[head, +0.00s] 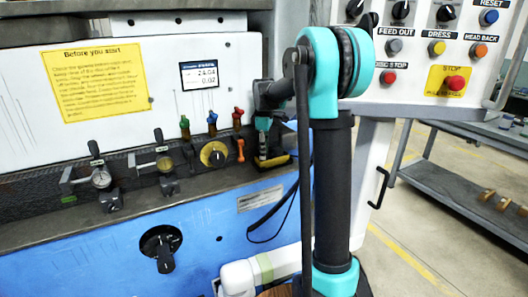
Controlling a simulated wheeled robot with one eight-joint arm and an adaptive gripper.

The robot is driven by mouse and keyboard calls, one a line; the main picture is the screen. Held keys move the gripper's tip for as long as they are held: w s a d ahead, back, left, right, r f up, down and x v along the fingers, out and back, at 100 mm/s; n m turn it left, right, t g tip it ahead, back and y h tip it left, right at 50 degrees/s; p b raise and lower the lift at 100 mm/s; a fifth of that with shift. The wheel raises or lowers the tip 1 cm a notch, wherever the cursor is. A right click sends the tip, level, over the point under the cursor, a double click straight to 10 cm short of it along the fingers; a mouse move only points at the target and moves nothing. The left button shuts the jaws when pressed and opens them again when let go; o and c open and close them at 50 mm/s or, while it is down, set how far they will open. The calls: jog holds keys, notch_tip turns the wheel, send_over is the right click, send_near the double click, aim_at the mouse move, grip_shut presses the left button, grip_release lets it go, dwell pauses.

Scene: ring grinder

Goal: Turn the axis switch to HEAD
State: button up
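No switch with a readable axis or HEAD label shows, so I cannot tell which one is the axis switch. Black selector knobs sit along the top of the white control panel (412,52): a left one (355,8), a middle one (400,10) and a right one (446,13). Their labels are cut off or too small. A black rotary switch (163,250) is on the blue machine front, its handle pointing down. My gripper (264,152) points down at the machine ledge, left of my arm's teal joint. It is small and dark, and its fingers are unclear.
The panel also has a red STOP button (455,83) and an orange HEAD BACK button (481,51). Small coloured levers (212,122) and a yellow dial (213,154) stand close left of my gripper. A grey shelf (450,190) is at right, with open floor before it.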

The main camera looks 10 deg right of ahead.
grip_shut()
jog(key=shift+m, duration=0.3)
jog(key=m, duration=0.3)
jog(key=shift+m, duration=0.3)
jog(key=m, duration=0.4)
jog(key=shift+m, duration=0.3)
jog(key=m, duration=0.5)
jog(key=shift+m, duration=0.3)
jog(key=m, duration=0.5)
jog(key=shift+m, duration=0.4)
